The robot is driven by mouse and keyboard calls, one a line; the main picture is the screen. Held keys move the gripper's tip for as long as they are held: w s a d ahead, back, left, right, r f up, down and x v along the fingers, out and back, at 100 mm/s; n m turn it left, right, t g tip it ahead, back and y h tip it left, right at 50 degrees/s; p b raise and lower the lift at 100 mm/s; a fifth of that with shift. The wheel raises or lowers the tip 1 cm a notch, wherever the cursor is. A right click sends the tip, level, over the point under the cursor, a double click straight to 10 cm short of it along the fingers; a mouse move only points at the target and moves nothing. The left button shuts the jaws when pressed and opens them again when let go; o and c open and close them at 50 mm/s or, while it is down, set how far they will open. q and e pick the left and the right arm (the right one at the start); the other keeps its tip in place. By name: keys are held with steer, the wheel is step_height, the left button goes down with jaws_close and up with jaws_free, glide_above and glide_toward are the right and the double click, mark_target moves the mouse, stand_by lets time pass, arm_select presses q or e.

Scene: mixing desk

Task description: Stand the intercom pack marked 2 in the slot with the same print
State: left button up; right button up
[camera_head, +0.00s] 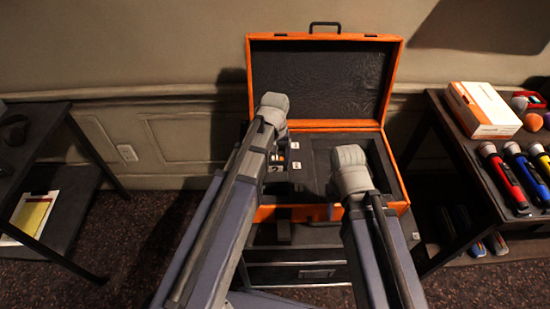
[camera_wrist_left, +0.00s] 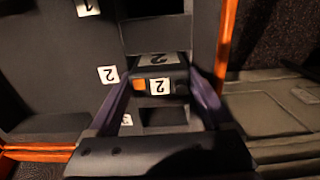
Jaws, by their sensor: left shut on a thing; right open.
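The intercom pack marked 2 (camera_wrist_left: 143,86) is a dark block with an orange square and a white 2 label. My left gripper (camera_wrist_left: 160,88) is shut on it, one finger at each side. In the head view the pack's label (camera_head: 276,168) shows just beside my left gripper (camera_head: 274,155), over the left part of the open orange case (camera_head: 325,125). A white label printed 2 (camera_wrist_left: 107,74) is on the dark insert left of the pack. I cannot tell whether the pack's lower end is inside a slot. My right gripper (camera_head: 350,180) is over the case's right part, its fingers mostly hidden.
The raised lid (camera_head: 318,80) stands behind the insert. Another slot label reads 1 (camera_wrist_left: 87,8). At right, a table holds a white and orange box (camera_head: 482,110) and several coloured microphones (camera_head: 505,180). A dark table (camera_head: 40,125) stands at left.

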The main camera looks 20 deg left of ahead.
arm_select(q)
steer(key=o, duration=1.5)
step_height(320, 180, up, 8)
steer(key=p, duration=0.8)
steer(key=s+d+r+m+p, duration=0.1)
steer(key=s+d+m, duration=0.1)
steer(key=s+d, duration=0.1)
steer(key=s+d+r+m, duration=0.1)
steer(key=s+d+m, duration=0.1)
steer(key=s+d, duration=0.2)
steer(key=s+d+m+y+p, duration=0.1)
steer(key=s+d+m, duration=0.2)
steer(key=s, duration=0.4)
steer(key=shift+s+d+r+p, duration=0.15)
steer(key=shift+d+r+p, duration=0.1)
steer(key=shift+r+p, duration=0.15)
